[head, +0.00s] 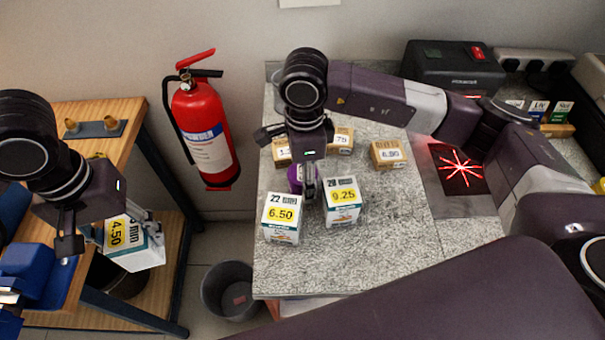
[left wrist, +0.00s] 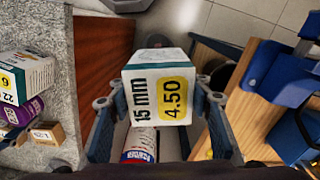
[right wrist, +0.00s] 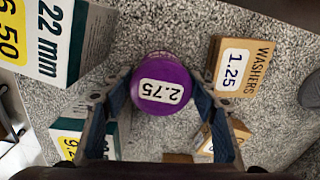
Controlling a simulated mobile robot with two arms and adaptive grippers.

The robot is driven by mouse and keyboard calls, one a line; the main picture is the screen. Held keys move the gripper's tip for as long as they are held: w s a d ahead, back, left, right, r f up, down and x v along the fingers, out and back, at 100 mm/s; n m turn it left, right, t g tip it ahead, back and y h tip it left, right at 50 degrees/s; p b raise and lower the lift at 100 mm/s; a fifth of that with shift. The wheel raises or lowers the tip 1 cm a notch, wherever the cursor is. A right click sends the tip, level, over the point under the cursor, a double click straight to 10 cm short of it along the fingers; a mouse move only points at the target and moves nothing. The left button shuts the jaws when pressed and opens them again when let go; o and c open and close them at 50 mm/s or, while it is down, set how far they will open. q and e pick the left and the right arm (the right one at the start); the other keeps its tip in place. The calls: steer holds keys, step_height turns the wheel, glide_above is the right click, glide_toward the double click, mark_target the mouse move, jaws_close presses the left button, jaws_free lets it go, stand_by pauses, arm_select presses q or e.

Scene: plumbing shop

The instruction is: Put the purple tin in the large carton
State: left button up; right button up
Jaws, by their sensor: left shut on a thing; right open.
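The purple tin (head: 294,178) stands on the grey speckled counter, partly hidden by my right gripper (head: 308,178). In the right wrist view the tin (right wrist: 160,84), labelled 2.75, lies between the open fingers; contact cannot be told. White-and-teal cartons marked 22 and 6.50 (head: 282,220) and 28 and 9.25 (head: 342,203) stand just in front of it. My left gripper (head: 105,230) is shut on a similar carton marked 15 mm and 4.50 (left wrist: 158,92), held tilted in the air between bench and counter. Which carton is the large one, I cannot tell.
Small brown boxes, one marked WASHERS (right wrist: 245,66), stand behind and beside the tin. A red fire extinguisher (head: 200,130) hangs on the wall. A wooden bench (head: 105,160) is at left, a dark bin (head: 228,290) on the floor. The counter's front right is clear.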

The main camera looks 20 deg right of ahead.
steer(key=shift+f, duration=0.3)
steer(key=c, duration=1.2)
steer(key=shift+r, duration=0.1)
